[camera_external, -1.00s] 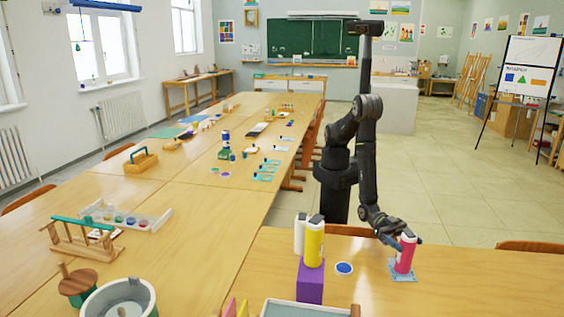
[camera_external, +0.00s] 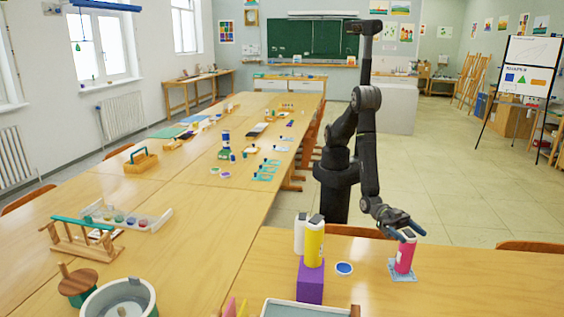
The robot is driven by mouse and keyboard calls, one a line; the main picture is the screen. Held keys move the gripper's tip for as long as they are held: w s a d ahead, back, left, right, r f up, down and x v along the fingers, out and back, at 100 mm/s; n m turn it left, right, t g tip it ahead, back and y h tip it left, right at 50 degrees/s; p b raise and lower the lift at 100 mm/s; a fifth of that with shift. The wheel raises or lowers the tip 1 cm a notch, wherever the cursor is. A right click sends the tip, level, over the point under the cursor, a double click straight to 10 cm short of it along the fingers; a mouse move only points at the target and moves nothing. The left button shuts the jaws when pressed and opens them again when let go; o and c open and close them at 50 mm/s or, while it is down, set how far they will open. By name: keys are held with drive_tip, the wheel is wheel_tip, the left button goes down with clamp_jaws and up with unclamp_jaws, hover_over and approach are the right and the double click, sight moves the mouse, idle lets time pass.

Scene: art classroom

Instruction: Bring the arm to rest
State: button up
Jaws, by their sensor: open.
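My gripper (camera_external: 414,233) is open at the end of my dark arm, over the right part of the near table. Its fingers are at the top of a pink bottle (camera_external: 404,257). The bottle stands upright on a light blue patterned mat (camera_external: 403,276). From this view I cannot tell whether the fingers still touch the bottle.
To the left, a yellow bottle (camera_external: 314,247) stands on a purple block (camera_external: 310,284), with a white bottle (camera_external: 299,233) beside it. A blue-topped round dish (camera_external: 344,268) lies between them and the mat. The table (camera_external: 490,285) is bare on the right.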

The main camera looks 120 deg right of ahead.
sight(408, 244)
drive_tip(key=shift+s+a+f, duration=0.15)
drive_tip(key=shift+f, duration=0.25)
wheel_tip(408, 244, down, 4)
drive_tip(key=shift+r, duration=0.15)
drive_tip(key=s+d, duration=0.1)
drive_tip(key=d, duration=0.7)
drive_tip(key=a, duration=0.5)
drive_tip(key=w+a, duration=0.1)
drive_tip(key=a, duration=0.2)
drive_tip(key=shift+r, duration=0.2)
wheel_tip(408, 244, up, 4)
drive_tip(key=shift+w+f, duration=0.1)
drive_tip(key=shift+f, duration=0.15)
drive_tip(key=w+d+r, duration=0.7)
drive_tip(key=d+r, duration=0.1)
drive_tip(key=d, duration=0.2)
drive_tip(key=w+a+f+m+t+h, duration=0.2)
drive_tip(key=w+a+m+t, duration=0.3)
drive_tip(key=w+a, duration=0.75)
drive_tip(key=d+f+t, duration=0.1)
drive_tip(key=d+f, duration=0.2)
drive_tip(key=f, duration=0.7)
drive_tip(key=shift+w+d+n, duration=0.2)
drive_tip(key=shift+w+n, duration=0.05)
drive_tip(key=shift+n, duration=0.15)
